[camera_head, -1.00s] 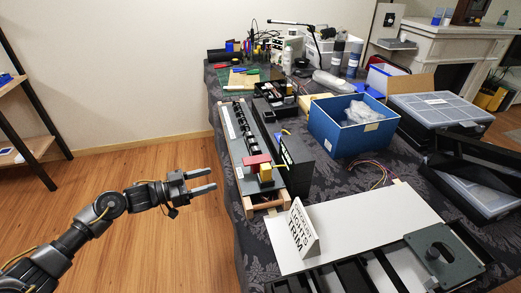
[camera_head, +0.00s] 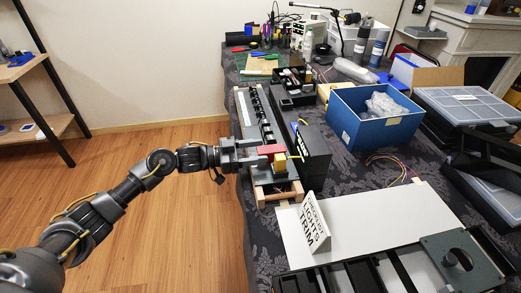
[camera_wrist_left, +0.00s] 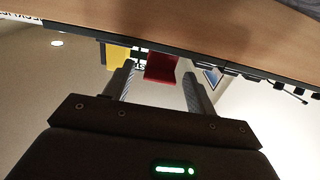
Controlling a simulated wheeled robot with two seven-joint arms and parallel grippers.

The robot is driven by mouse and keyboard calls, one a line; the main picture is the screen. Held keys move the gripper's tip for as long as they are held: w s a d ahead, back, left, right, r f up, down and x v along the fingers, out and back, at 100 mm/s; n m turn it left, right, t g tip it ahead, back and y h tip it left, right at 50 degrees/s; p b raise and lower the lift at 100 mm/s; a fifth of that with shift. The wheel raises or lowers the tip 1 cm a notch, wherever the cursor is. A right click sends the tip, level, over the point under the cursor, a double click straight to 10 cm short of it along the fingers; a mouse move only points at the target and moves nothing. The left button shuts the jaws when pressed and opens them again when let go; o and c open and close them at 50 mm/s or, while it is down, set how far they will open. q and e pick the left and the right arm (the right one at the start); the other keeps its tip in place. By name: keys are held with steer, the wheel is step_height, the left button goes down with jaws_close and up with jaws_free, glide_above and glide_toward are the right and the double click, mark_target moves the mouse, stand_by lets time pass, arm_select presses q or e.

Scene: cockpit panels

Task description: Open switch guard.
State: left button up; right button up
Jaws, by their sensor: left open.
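The red switch guard (camera_head: 270,149) sits on the near end of the long grey panel (camera_head: 246,115) at the table's left edge. A yellow block (camera_head: 280,163) is beside it. My left gripper (camera_head: 257,152) is open at the panel's left side, its fingers pointing right at the red guard. In the left wrist view the red guard (camera_wrist_left: 161,67) appears between the two open fingers (camera_wrist_left: 158,74), and the yellow block (camera_wrist_left: 117,56) is by the left finger. I cannot tell whether the fingers touch the guard. My right gripper is not in view.
A black box (camera_head: 313,155) stands just right of the guard. A white sign (camera_head: 314,222) stands on a white board (camera_head: 385,215) nearer me. A blue bin (camera_head: 371,127) is further right. The floor left of the table is clear.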

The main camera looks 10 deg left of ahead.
arm_select(q)
steer(key=shift+w+d, duration=0.3)
steer(key=shift+d, duration=0.3)
jaws_close()
